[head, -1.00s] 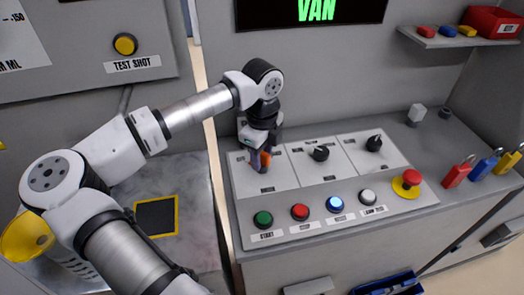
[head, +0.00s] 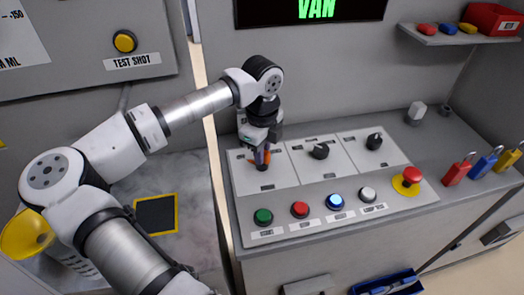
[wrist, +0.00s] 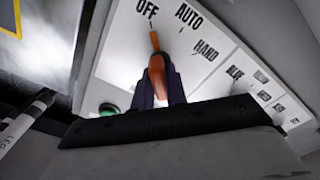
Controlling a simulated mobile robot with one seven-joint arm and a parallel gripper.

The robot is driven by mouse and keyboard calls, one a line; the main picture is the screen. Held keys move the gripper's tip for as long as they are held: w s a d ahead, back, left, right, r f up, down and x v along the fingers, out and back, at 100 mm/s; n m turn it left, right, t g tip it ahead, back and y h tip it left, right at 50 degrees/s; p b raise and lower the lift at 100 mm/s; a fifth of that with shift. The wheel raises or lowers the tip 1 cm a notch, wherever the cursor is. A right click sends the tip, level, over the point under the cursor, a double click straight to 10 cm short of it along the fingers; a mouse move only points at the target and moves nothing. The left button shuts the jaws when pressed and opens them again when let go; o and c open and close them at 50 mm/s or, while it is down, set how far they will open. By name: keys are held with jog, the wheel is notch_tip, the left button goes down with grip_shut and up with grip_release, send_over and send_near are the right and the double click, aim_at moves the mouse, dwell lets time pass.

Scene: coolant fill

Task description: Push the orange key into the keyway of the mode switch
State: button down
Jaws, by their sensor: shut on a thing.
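The orange key (wrist: 157,72) is between the dark fingers of my gripper (wrist: 160,92) in the wrist view. Its narrow end points toward the OFF label. In the head view my gripper (head: 262,158) is shut on the key and upright over the leftmost plate (head: 281,178) of the console. The mode switch plate (wrist: 125,55) shows OFF, AUTO and HAND labels in the wrist view. The keyway is hidden behind the key and fingers, so I cannot tell how deep the key sits in it.
Two black knobs (head: 320,151) (head: 374,141) stand on the plates to the right. A row of buttons, including a green one (head: 263,217), and a red emergency button (head: 412,175) lie along the front. Padlocks (head: 457,172) stand at the right.

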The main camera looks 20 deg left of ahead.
jog(key=c, duration=1.3)
grip_release()
jog(key=shift+f, duration=0.1)
jog(key=shift+c, duration=0.2)
